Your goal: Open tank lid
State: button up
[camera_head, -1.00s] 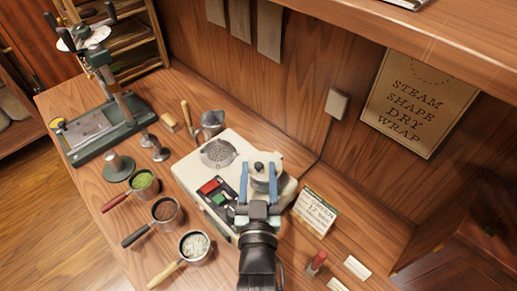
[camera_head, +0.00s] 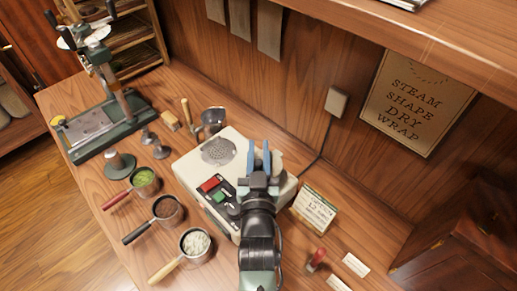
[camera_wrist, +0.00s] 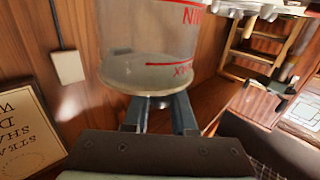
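The clear water tank (camera_wrist: 150,35) with red marks stands on the right part of the cream steamer (camera_head: 188,172). In the wrist view, which is upside down, its pale round lid (camera_wrist: 115,84) lies flat across the tank's end. My gripper (camera_head: 259,148) is over the tank in the head view and hides most of it. Its two blue fingers (camera_wrist: 160,112) are close together at the lid's middle, with a narrow gap. They look shut on the lid's knob, which they and the gripper body mostly hide. The lid looks seated, with no gap showing.
Several handled cups, one with green leaf (camera_head: 144,180), one dark (camera_head: 166,209) and one pale (camera_head: 195,243), stand left of the steamer. A card sign (camera_head: 314,208) and a red-handled stamp (camera_head: 316,259) stand right. A green press (camera_head: 105,125) is far left.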

grip_shut()
dwell(0.9)
jog(key=shift+r, duration=0.15)
